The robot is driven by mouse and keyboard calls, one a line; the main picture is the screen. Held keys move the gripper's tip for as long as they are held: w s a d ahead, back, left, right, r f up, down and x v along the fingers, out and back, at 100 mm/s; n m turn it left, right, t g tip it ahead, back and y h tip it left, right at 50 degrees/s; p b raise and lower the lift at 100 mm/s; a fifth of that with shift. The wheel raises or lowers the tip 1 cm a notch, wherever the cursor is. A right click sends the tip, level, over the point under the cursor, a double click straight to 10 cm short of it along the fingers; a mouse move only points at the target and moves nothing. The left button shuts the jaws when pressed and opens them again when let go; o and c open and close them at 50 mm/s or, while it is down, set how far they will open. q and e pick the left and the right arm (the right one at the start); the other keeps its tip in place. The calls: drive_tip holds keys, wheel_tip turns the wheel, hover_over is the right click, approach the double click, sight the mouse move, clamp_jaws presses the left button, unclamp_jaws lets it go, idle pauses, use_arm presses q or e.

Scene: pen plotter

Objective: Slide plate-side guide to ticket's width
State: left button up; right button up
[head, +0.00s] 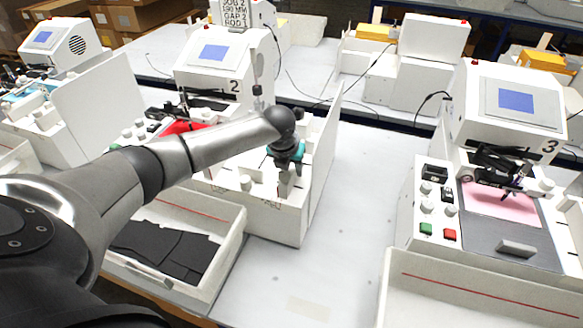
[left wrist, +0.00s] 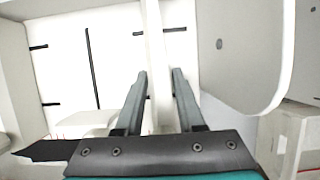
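My left gripper (head: 285,190) points down over the right part of machine 2, inside its white side panel. In the left wrist view its two grey fingers (left wrist: 161,72) are apart, one on each side of a narrow white upright bar (left wrist: 155,40), which may be the plate-side guide. I see no clear contact between fingers and bar. A red sheet (head: 183,127), perhaps the ticket, shows partly on machine 2 (head: 213,68); my arm hides much of the plate. My right gripper is not in view.
A tall white side panel (head: 325,150) stands just right of my left gripper. A white tray (head: 232,235) with dark pieces (head: 165,248) lies in front of machine 2. Machine 3 (head: 510,105), with a pink sheet (head: 500,205), stands at right. The tabletop (head: 350,205) between machines is clear.

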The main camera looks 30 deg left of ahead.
use_arm(q)
clamp_jaws()
idle(1.0)
